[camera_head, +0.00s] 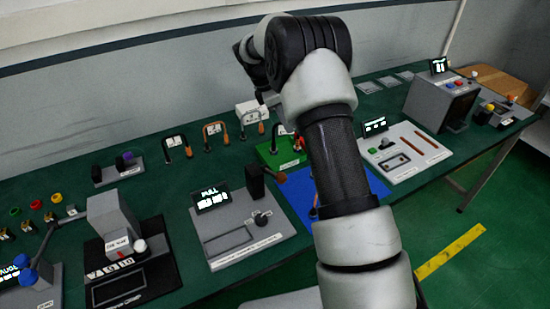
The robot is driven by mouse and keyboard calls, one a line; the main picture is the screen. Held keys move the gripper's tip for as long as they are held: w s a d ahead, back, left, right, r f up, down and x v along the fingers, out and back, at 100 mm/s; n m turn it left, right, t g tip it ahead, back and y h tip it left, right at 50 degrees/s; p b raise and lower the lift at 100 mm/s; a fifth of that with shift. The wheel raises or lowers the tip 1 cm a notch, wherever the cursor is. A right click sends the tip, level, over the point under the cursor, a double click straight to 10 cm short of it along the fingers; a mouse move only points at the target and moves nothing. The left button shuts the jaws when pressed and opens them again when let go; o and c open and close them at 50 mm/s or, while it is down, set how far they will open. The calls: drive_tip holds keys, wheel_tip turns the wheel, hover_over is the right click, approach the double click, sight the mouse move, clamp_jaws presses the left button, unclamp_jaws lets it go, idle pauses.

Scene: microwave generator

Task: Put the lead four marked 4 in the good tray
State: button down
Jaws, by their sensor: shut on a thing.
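A green tray (281,153) with a white label stands at the middle back, partly behind my arm; I cannot read whether the label says good. A lead (284,130) with a pale tag, a dark end and an orange end stands at this tray, partly hidden. The tag numbers are too small to read, so I cannot tell which is lead 4. My gripper is hidden behind my own arm.
A blue mat (378,186) lies partly behind my arm. A grey device reading PULL (238,228) with a dark upright handle stands in front of the leads. A white panel (408,150) and a grey box (440,102) stand right. Bare green bench shows between devices.

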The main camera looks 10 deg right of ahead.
drive_tip(key=w+r+n+t, duration=0.2)
drive_tip(key=w+n, duration=0.2)
wheel_tip(320, 180, down, 10)
drive_tip(key=shift+w+d+f, duration=0.25)
drive_tip(key=shift+d, duration=0.2)
drive_tip(key=c, duration=1.9)
unclamp_jaws()
drive_tip(key=shift+o, duration=0.2)
